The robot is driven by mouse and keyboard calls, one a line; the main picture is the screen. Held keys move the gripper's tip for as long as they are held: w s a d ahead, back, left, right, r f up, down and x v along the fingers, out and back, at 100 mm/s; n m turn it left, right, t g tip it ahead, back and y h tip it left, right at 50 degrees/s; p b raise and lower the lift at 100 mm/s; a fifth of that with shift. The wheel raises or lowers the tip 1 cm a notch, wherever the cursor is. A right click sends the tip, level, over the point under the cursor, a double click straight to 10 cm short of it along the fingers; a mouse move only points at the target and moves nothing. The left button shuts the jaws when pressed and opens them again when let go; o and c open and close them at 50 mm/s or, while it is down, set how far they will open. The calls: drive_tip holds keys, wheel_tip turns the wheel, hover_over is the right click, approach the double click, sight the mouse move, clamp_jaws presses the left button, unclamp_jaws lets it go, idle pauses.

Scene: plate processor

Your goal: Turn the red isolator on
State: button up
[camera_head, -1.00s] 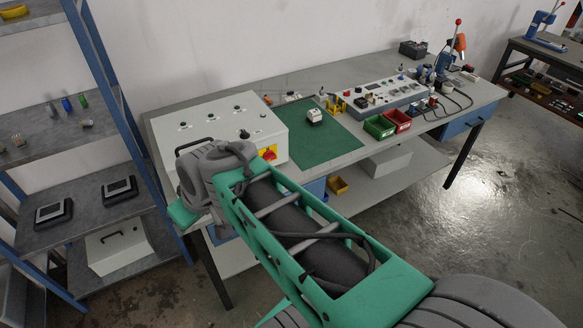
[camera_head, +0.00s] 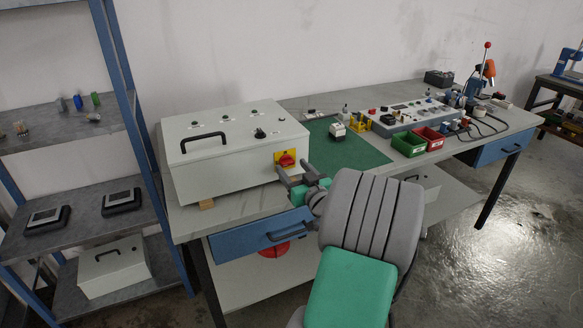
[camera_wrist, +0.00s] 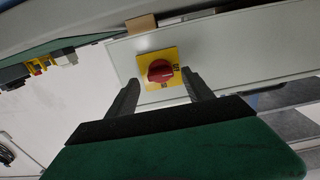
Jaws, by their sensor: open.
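The red isolator (camera_head: 286,160) is a red rotary knob on a yellow square plate on the front of a white control box (camera_head: 221,181). In the wrist view the red isolator (camera_wrist: 160,71) shows between and just beyond my two dark fingers, with its knob lying roughly across the line between them. My gripper (camera_head: 293,174) is open and empty, in front of the isolator at the box's lower right. In the wrist view my gripper (camera_wrist: 158,85) points at the knob with a finger on either side. I cannot tell whether the fingers touch it.
The box has a black handle (camera_head: 203,142) and several knobs on top. A blue drawer (camera_head: 262,229) sits under the bench below the box. A green mat (camera_head: 362,155), red bin (camera_head: 431,138) and green bin (camera_head: 408,144) lie right. Blue-framed shelves (camera_head: 125,75) stand left.

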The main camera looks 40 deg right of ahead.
drive_tip(key=shift+w+d, duration=0.15)
drive_tip(key=shift+w, duration=0.5)
drive_tip(key=shift+c, duration=0.6)
clamp_jaws()
